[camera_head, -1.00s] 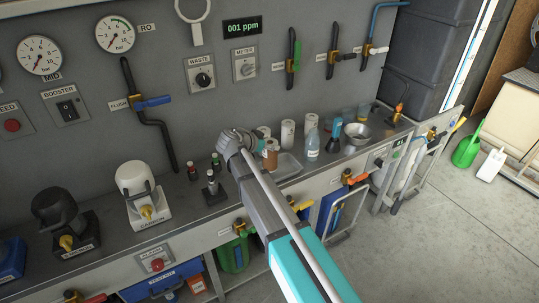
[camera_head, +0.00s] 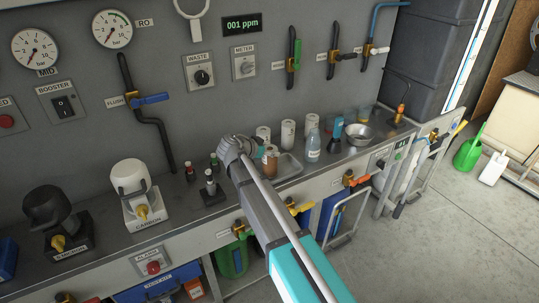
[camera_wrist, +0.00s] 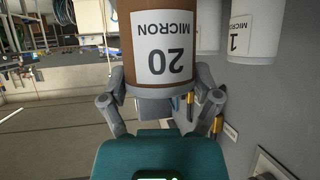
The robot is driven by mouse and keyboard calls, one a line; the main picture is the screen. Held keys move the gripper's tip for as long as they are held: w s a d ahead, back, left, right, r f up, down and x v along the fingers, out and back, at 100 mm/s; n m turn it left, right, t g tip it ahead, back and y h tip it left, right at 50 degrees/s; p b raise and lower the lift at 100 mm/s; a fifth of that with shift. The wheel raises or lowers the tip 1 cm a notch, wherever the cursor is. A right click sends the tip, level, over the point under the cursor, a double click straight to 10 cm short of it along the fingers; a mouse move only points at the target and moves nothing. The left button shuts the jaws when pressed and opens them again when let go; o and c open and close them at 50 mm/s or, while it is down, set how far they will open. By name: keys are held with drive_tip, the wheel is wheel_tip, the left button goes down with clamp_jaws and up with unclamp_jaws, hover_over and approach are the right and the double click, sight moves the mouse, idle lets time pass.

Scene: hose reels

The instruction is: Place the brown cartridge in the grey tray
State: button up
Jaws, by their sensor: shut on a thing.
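The brown cartridge (camera_wrist: 119,45) fills the top middle of the wrist view, with a white label reading "20 MICRON" that appears upside down. My gripper (camera_wrist: 152,92) is shut on it, one finger on each side. In the head view the brown cartridge (camera_head: 270,160) shows just right of my gripper (camera_head: 252,157), which partly hides it. The grey tray (camera_head: 289,168) lies on the counter just right of the cartridge. I cannot tell how high the cartridge is above the counter.
White cartridges (camera_head: 288,133) stand behind the tray.

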drive_tip(key=shift+f, duration=0.1)
idle(0.3)
drive_tip(key=shift+f, duration=0.15)
drive_tip(key=o, duration=1.1)
drive_tip(key=shift+o, duration=0.2)
drive_tip(key=shift+s+r, duration=0.1)
drive_tip(key=shift+r, duration=0.2)
drive_tip(key=shift+s+a+r+p, duration=0.2)
drive_tip(key=shift+a+p, duration=0.05)
drive_tip(key=shift+p, duration=0.05)
drive_tip(key=p+v, duration=0.5)
drive_tip(key=v, duration=0.6)
